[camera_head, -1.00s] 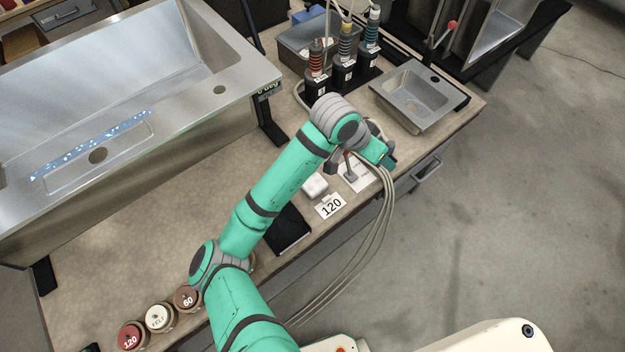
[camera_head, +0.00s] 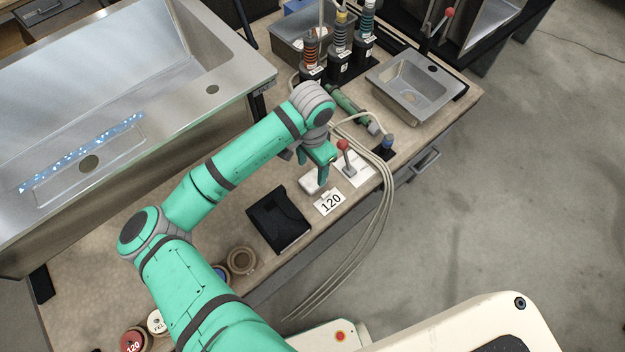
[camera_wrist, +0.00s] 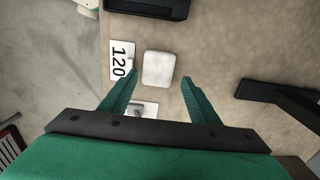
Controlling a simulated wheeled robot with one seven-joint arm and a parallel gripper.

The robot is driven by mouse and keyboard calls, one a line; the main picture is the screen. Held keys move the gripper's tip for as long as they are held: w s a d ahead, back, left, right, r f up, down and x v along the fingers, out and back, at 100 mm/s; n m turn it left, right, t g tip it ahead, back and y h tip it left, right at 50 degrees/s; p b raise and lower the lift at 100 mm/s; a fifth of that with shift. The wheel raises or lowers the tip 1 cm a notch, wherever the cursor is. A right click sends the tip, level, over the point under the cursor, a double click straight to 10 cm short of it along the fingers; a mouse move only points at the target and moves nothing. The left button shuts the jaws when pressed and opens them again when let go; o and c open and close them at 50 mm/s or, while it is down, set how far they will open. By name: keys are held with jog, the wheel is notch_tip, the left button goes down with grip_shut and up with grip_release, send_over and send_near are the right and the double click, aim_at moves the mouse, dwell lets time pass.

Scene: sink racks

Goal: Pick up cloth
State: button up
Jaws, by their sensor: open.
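A small white folded cloth (camera_head: 309,182) lies on the bench top beside the card marked 120. It shows whole in the wrist view (camera_wrist: 157,69) as a rounded white square. My gripper (camera_wrist: 159,79) is open and empty, with its two green fingers pointing toward the cloth, one to each side of it in that picture. In the head view my gripper (camera_head: 322,172) is just above and beside the cloth and hides part of it. I cannot tell its exact height over the bench.
A lever with a red knob (camera_head: 343,146) stands close to the right of my gripper. The 120 card (camera_head: 329,202) and a black tray (camera_head: 278,222) lie near the cloth. A large steel sink (camera_head: 120,80) fills the left; a small basin (camera_head: 414,88) is at right.

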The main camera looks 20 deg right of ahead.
aim_at(313, 179)
jog(key=shift+s+f, duration=0.2)
jog(key=shift+f, duration=2.5)
jog(key=c, duration=0.9)
jog(key=shift+r, duration=0.1)
jog(key=shift+d+r, duration=0.1)
jog(key=shift+r, duration=0.45)
jog(key=s+r, duration=1.1)
jog(key=s, duration=0.3)
jog(key=shift+a+r, duration=0.3)
jog(key=shift+r, duration=0.1)
